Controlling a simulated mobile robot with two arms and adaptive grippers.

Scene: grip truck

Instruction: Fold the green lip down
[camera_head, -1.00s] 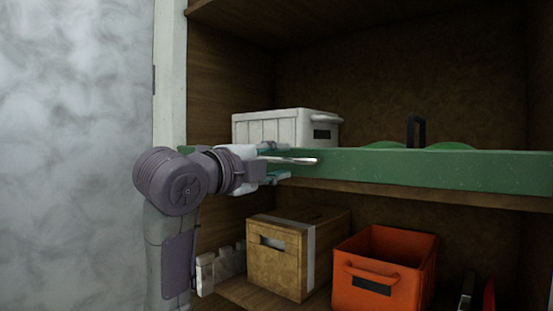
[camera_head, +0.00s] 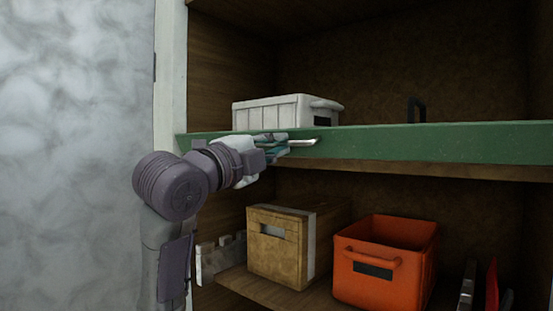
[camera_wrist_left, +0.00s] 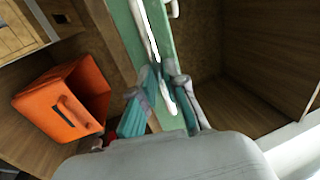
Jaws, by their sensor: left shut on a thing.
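The green lip (camera_head: 430,143) is a long bar along the front edge of the upper shelf. It runs from the left post to the right edge of the head view. A pale metal handle (camera_head: 302,142) is on its front face near the left. My left gripper (camera_head: 281,147) is shut on this handle, its fingers hiding part of it. In the left wrist view, the lip (camera_wrist_left: 166,40) runs up the picture, and the fingers (camera_wrist_left: 168,80) close around the bright handle (camera_wrist_left: 146,30). My right gripper is not in view.
A white crate (camera_head: 270,113) and a black handle (camera_head: 412,110) stand behind the lip. Below are a tan box (camera_head: 272,255), an orange crate (camera_head: 375,290) and red and dark items (camera_head: 490,288). A pale wall (camera_head: 75,150) is at the left.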

